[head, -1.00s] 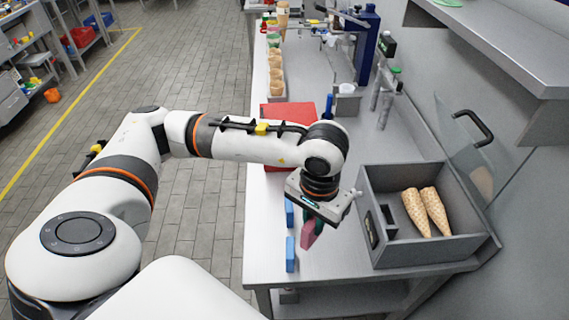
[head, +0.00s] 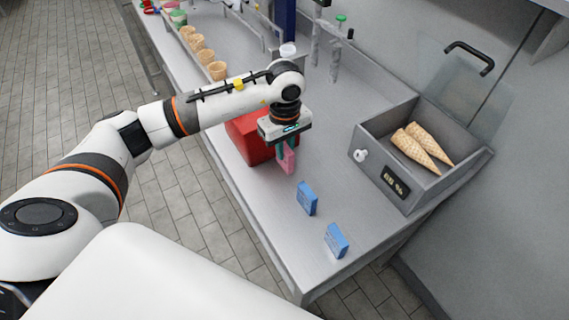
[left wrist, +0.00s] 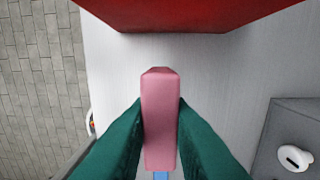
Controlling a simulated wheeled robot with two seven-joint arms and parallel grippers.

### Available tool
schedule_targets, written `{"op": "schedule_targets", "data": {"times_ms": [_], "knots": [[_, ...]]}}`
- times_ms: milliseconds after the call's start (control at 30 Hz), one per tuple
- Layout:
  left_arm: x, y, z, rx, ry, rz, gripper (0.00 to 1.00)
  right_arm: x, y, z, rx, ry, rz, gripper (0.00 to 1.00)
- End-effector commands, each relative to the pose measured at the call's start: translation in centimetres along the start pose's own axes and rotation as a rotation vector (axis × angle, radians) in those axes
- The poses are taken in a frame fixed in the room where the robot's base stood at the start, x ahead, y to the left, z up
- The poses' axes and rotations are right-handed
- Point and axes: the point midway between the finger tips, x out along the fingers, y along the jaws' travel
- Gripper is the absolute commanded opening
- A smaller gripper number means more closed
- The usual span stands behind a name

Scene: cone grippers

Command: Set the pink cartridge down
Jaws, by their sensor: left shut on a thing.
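The pink cartridge (head: 289,161) is upright between the green fingers of my left gripper (head: 285,150), in front of the red box. In the left wrist view the pink cartridge (left wrist: 160,118) fills the middle, with a green finger of the left gripper (left wrist: 160,135) pressed on each side. The grey counter shows below and around it. I cannot tell whether the cartridge's bottom touches the counter. My right gripper is not in view.
A red box (head: 248,138) stands just behind the cartridge. Two blue blocks (head: 306,198) (head: 336,241) stand nearer the counter's front end. A grey bin with cones (head: 375,150) is at right. Cones in a row (head: 200,52) stand at the back left. Bare counter (head: 265,205) lies between.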

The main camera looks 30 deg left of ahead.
Motion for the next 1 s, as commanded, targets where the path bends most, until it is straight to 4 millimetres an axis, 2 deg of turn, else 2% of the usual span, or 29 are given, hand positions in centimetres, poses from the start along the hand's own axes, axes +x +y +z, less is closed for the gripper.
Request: {"op": "schedule_targets", "data": {"times_ms": [167, 500, 867, 900, 1000], "knots": [[1.8, 0.0, 0.0, 0.001, 0.001, 0.0, 0.0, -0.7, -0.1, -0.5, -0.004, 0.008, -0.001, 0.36], [5.5, 0.1, 0.0, 0.004, 0.0, 0.0, 0.0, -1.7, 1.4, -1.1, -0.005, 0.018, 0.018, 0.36], [6.0, 0.0, 0.0, 0.005, -0.001, -0.002, 0.0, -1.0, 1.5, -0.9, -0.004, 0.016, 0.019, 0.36], [5.9, 0.0, 0.0, 0.005, -0.001, -0.001, 0.24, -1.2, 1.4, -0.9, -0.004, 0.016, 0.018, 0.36], [5.8, 0.0, 0.0, 0.005, -0.001, -0.001, 0.4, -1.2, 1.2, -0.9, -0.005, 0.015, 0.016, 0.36]]}}
